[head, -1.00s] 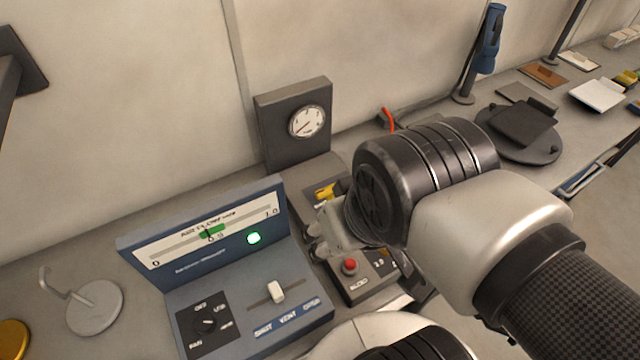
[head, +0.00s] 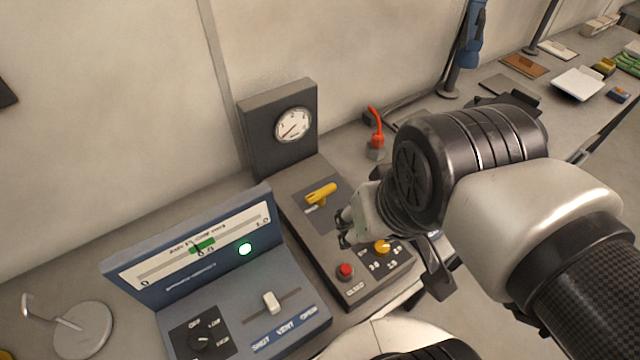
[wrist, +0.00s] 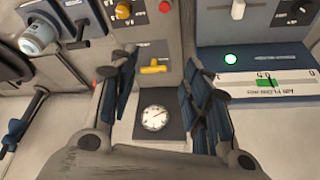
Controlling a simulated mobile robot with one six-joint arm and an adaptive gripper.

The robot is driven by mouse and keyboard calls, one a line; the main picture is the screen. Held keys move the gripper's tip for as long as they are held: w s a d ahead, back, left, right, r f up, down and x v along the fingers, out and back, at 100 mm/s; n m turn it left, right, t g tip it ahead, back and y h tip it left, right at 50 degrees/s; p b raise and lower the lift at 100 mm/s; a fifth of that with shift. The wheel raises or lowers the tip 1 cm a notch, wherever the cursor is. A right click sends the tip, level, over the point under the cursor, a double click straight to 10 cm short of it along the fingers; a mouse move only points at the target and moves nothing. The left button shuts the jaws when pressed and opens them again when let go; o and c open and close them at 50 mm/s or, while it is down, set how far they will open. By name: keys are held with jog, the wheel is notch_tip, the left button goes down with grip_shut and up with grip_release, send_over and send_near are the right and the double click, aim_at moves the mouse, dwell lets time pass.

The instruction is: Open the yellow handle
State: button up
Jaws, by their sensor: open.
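The yellow handle (head: 320,193) is a short bar on a dark panel of the grey console, below the round gauge. In the head view it lies slantwise, with its right end higher. It also shows in the wrist view (wrist: 153,69), lying nearly level between my fingers but farther off. My gripper (head: 343,232) is to the right of and nearer than the handle in the head view, apart from it. In the wrist view my gripper (wrist: 158,100) has its fingers wide apart with nothing held.
A round gauge (head: 293,125) stands behind the handle. A red button (head: 345,271) and a yellow knob (head: 382,247) are on the same console. A blue air-flow panel (head: 190,250) with a lit green lamp stands at left. A red lever (head: 376,128) is behind at right.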

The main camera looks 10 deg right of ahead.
jog(key=w+m, duration=0.1)
jog(key=w, duration=0.1)
jog(key=w+r+m+g, duration=0.1)
jog(key=w, duration=0.2)
jog(key=w+m+b, duration=0.1)
jog(key=w+m, duration=0.1)
jog(key=w, duration=0.1)
jog(key=shift+r, duration=0.35)
jog(key=shift+c, duration=0.2)
jog(key=m+g+b, duration=0.2)
jog(key=m+g, duration=0.1)
jog(key=m, duration=0.6)
send_over(321, 191)
notch_tip(321, 191, down, 7)
jog(key=shift+m, duration=0.3)
notch_tip(321, 191, down, 17)
jog(key=b, duration=0.6)
jog(key=shift+f, duration=0.1)
grip_shut()
